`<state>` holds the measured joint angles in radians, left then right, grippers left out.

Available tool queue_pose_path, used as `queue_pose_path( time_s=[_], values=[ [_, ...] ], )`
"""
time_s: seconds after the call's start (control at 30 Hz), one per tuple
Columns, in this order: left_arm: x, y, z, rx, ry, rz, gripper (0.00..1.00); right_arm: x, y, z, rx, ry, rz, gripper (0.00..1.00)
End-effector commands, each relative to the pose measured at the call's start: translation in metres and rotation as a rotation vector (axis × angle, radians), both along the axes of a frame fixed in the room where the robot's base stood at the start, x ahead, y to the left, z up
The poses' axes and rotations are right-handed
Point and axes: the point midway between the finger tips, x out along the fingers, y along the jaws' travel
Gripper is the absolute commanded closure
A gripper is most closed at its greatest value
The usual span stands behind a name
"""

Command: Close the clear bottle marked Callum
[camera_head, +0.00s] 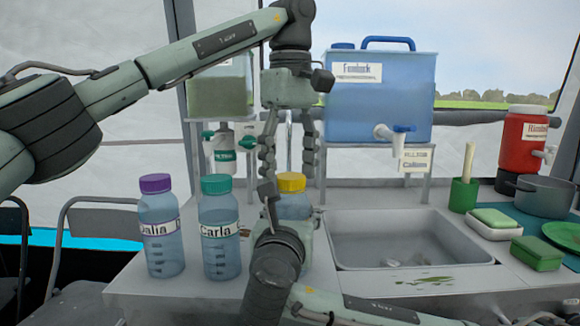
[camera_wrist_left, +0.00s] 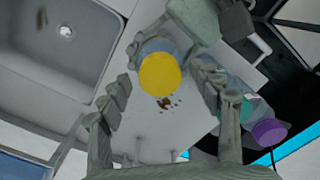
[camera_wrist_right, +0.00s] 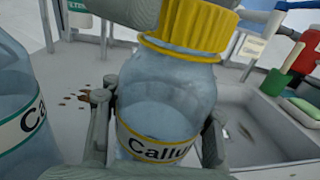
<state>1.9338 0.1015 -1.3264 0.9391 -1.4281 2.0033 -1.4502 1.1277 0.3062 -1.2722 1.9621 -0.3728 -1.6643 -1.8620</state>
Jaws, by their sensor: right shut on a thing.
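The clear Callum bottle (camera_wrist_right: 165,100) with its yellow cap (camera_wrist_right: 190,28) stands upright on the counter, left of the sink. The cap sits on the bottle's mouth; I cannot tell how tight it is. My right gripper (camera_wrist_right: 157,120) is shut around the bottle's body at the label. In the head view my right arm hides much of the bottle (camera_head: 293,205). My left gripper (camera_head: 288,168) points down, open, just above the yellow cap (camera_head: 291,182). In the left wrist view the cap (camera_wrist_left: 160,74) lies between the spread fingers, apart from both.
The purple-capped Dalia bottle (camera_head: 160,235) and teal-capped Carla bottle (camera_head: 220,238) stand close on the left. The sink (camera_head: 400,240) is on the right. Sponges (camera_head: 537,253) and a pot (camera_head: 545,195) are far right.

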Motion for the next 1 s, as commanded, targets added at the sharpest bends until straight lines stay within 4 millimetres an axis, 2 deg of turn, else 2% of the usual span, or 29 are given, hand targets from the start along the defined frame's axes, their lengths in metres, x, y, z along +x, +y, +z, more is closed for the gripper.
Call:
queue_pose_path(
  time_s=[0.27, 0.37, 0.6, 0.8, 1.0],
  values=[
    [0.000, 0.000, 0.003, 0.001, -0.001, 0.001, 0.35, 0.000, 0.000, -0.001, -0.001, 0.001, 0.000, 1.00],
    [0.000, 0.000, 0.013, 0.001, -0.004, 0.004, 0.35, 0.000, 0.000, -0.001, -0.001, 0.001, 0.000, 1.00],
    [0.000, 0.000, 0.056, 0.001, -0.008, 0.006, 0.35, 0.000, 0.000, -0.001, -0.001, 0.001, 0.000, 1.00],
    [0.000, 0.000, 0.071, 0.002, -0.001, 0.002, 0.35, 0.000, 0.000, -0.001, -0.001, 0.001, 0.000, 1.00],
    [0.000, 0.000, 0.076, -0.001, -0.001, 0.000, 0.35, 0.000, 0.000, -0.001, -0.001, 0.001, 0.000, 1.00]
  ],
)
